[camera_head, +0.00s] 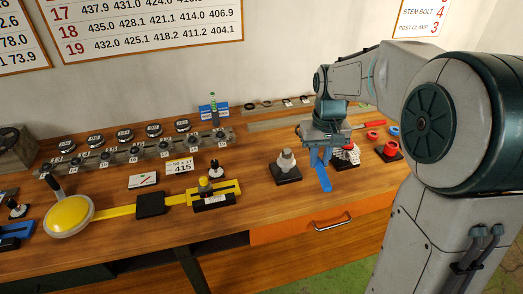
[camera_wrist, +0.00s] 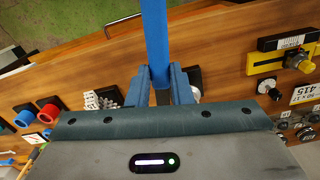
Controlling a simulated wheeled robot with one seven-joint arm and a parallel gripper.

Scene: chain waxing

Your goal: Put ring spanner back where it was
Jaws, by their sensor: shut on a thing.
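My gripper (camera_head: 320,150) is above the right part of the wooden bench, pointing down. It is shut on a long, flat blue bar, taken as the ring spanner (camera_head: 322,176). In the wrist view, the spanner (camera_wrist: 157,40) sits between the two blue-grey fingers (camera_wrist: 160,88) and runs up past the top edge of the picture. Its ring end cannot be made out. In the head view its visible end slants down towards the bench's front edge, and it looks to be held above the bench top.
A grey post on a black base (camera_head: 286,166) stands left of the gripper; a white beaded piece (camera_head: 350,154) is just right. Red (camera_head: 391,149) and blue rings and a red-handled tool (camera_head: 369,126) lie further right. A yellow gauge (camera_head: 213,194) is left. Bare wood shows in front.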

